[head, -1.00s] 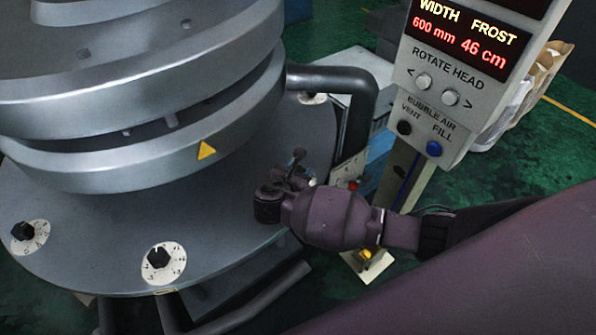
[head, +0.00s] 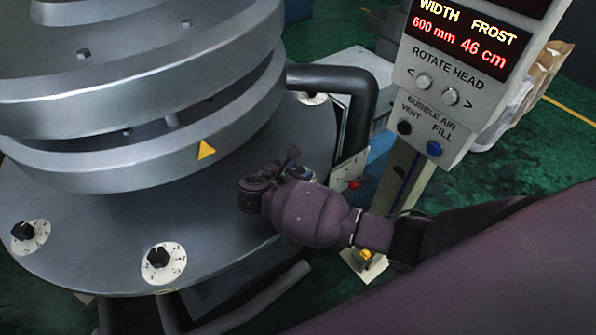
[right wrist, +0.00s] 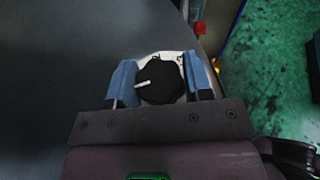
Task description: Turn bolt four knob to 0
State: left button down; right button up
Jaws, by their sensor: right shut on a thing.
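In the right wrist view, a black many-sided knob (right wrist: 161,79) with a white pointer line sits on a pale dial plate (right wrist: 166,56). The pointer lies nearly level across the picture. My right gripper (right wrist: 160,82) has its two blue fingers on either side of the knob and is shut on it. In the head view my right gripper (head: 270,186) is low over the grey round plate (head: 215,222), near its right side. There the gripper and wrist hide the held knob. My left gripper is in neither view.
Two other bolt knobs with white dials stand on the plate, one at the front (head: 159,258) and one at the left (head: 24,231). Grey rings (head: 140,165) rise behind. A control panel (head: 455,85) and a dark bent pipe (head: 362,105) stand at the right.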

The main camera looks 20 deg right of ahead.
jog(key=o, duration=0.9)
jog(key=v, duration=1)
jog(key=shift+s+a+r, duration=0.1)
jog(key=shift+a+r, duration=0.2)
